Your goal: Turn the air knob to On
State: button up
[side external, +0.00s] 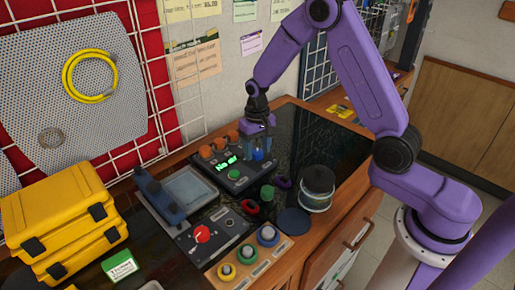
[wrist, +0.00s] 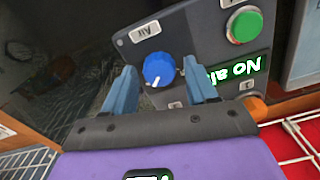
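The blue air knob (wrist: 158,68) sits on a dark control panel (wrist: 200,50), below the "Air" label (wrist: 145,31) in the wrist view. Its white mark points down, slightly left, in that view. The panel display (wrist: 237,68) reads "No air" in green. My gripper (wrist: 159,72) is open, with one blue-grey finger on each side of the knob. A gap shows between each finger and the knob. In the side view my gripper (side external: 259,141) points down over the knob (side external: 257,155) at the panel's right edge. Which position the mark indicates cannot be read.
The black benchtop to the right is mostly clear.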

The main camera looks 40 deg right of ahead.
aim_at(257, 152)
dwell(0.3)
notch_tip(257, 152, up, 17)
jog(key=shift+r, duration=0.2)
dwell(0.4)
jog(key=shift+s, duration=0.1)
jog(key=s+a+n, duration=0.3)
jog(key=s+n, duration=0.1)
jog(key=s, duration=0.3)
jog(key=s+a+n, duration=0.3)
jog(key=s, duration=0.4)
jog(key=s+d+f+n, duration=0.1)
jog(key=s+n, duration=0.3)
jog(key=s, duration=0.5)
jog(key=s+d+f+n, duration=0.2)
jog(key=s+n, duration=0.2)
jog(key=s, duration=0.5)
jog(key=shift+s+d+f, duration=0.25)
jog(key=shift+s+f, duration=0.05)
jog(key=shift+f, duration=0.1)
